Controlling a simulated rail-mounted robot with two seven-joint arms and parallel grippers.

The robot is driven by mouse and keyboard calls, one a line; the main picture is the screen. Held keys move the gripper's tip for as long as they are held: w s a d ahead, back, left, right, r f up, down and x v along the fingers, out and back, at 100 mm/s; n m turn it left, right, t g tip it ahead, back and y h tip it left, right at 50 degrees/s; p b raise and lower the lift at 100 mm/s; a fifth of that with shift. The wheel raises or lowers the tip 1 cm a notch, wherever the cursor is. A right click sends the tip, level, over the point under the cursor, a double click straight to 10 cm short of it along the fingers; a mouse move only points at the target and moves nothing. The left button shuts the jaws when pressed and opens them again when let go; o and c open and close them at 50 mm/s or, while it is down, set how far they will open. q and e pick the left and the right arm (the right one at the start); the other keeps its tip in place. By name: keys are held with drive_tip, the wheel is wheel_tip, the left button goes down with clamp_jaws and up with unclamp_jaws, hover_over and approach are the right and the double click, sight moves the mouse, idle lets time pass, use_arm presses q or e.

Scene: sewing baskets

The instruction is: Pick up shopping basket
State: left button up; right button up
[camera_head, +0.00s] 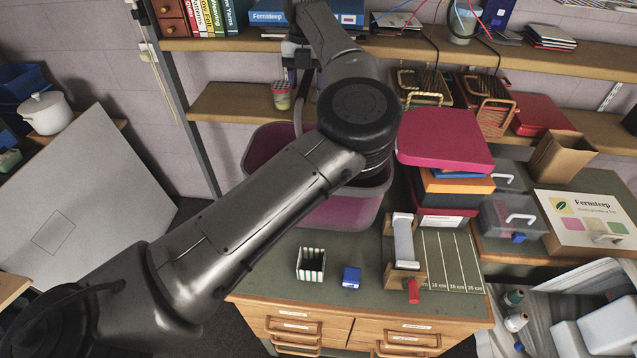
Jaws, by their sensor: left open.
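The shopping basket (340,212) is a translucent pink-purple tub standing on the green top of the wooden cabinet, against the back shelves. A grey upright part, perhaps its handle, rises at its middle. My left arm comes in from the lower left and crosses in front of the basket, hiding much of its middle and right rim. My left gripper (299,66) is open, above the back of the basket near the shelf. It is partly hidden by my wrist, and I cannot tell whether it touches the grey part. My right gripper is not in view.
A stack of boxes under a magenta lid (445,138) stands close to the basket's right. A striped cup (311,264), a small blue box (351,277) and a roller tool (404,245) are in front. Shelves hold books and wire baskets behind.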

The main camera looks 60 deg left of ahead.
use_arm(q)
drive_tip(key=shift+f, duration=0.2)
drive_tip(key=shift+c, duration=0.5)
clamp_jaws()
drive_tip(key=shift+r, duration=0.15)
idle(0.7)
